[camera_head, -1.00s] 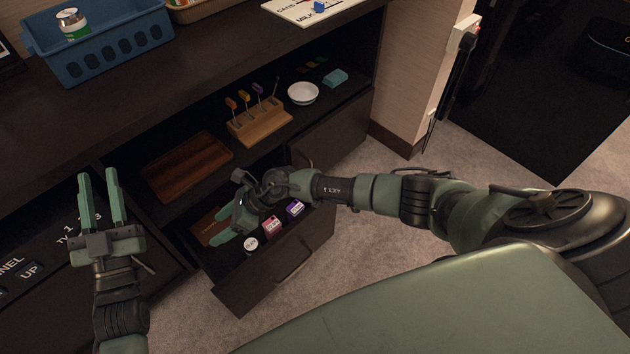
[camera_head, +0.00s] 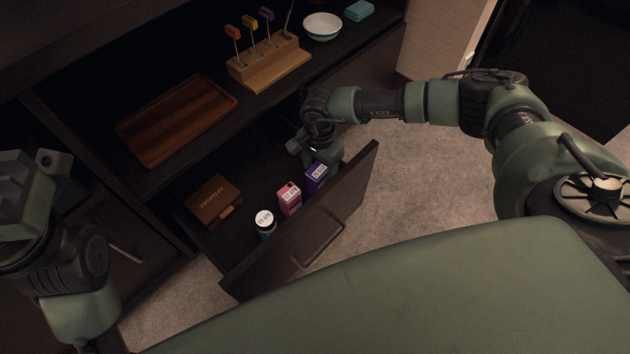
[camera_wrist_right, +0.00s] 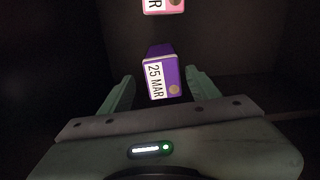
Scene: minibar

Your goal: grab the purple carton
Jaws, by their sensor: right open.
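The purple carton (camera_head: 316,177) stands in the open drawer, at the right end of a row of small items. In the right wrist view the purple carton (camera_wrist_right: 162,76) shows its white "25 MAR" label, between the two fingers. My right gripper (camera_head: 325,158) is down in the drawer at the carton, with its fingers partly hidden in the head view. The wrist view shows the right gripper (camera_wrist_right: 160,88) open, one finger on either side of the carton; I cannot tell whether they touch it. My left gripper (camera_head: 30,190) is at the left edge, its fingertips out of sight.
A pink carton (camera_head: 289,198) stands just left of the purple one, then a white-lidded jar (camera_head: 265,222) and a brown box (camera_head: 213,201). The drawer front (camera_head: 310,225) rises close to them. Above are a wooden tray (camera_head: 178,120), a tool block (camera_head: 268,66) and a bowl (camera_head: 322,26).

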